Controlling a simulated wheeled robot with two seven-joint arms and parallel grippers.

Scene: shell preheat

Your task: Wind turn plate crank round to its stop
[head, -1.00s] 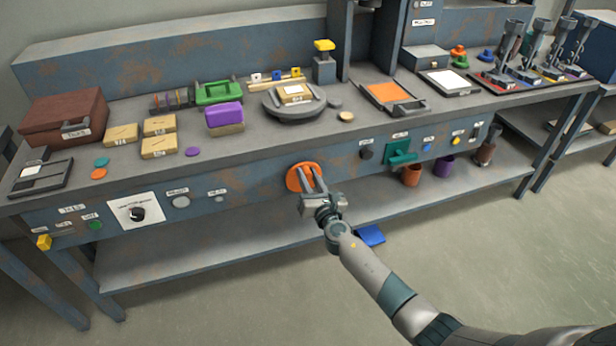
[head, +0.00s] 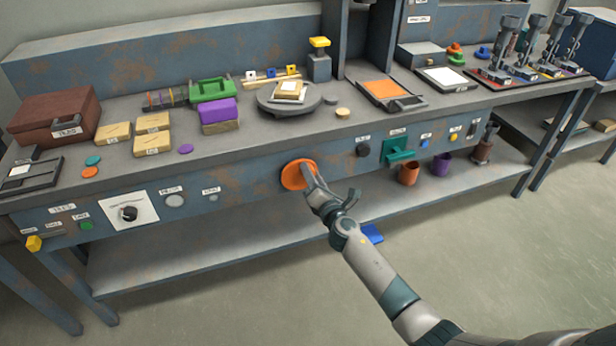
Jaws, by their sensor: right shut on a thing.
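The orange round turn plate crank (head: 293,175) is on the front panel of the bench, below the turn plate. My right gripper (head: 308,177) is at the right side of the crank, shut on it, with its wrist rolled; the fingers hide the part they hold. The grey round turn plate (head: 308,105) is on the bench top above, carrying a wooden block (head: 287,92) with a pale top. My left gripper is not in view.
A dark knob (head: 363,150) and a green bracket (head: 398,155) are on the panel to the right. A white dial plate (head: 145,211) is to the left. Orange (head: 408,173) and purple (head: 441,164) cups stand on the lower shelf, which is largely clear below the crank.

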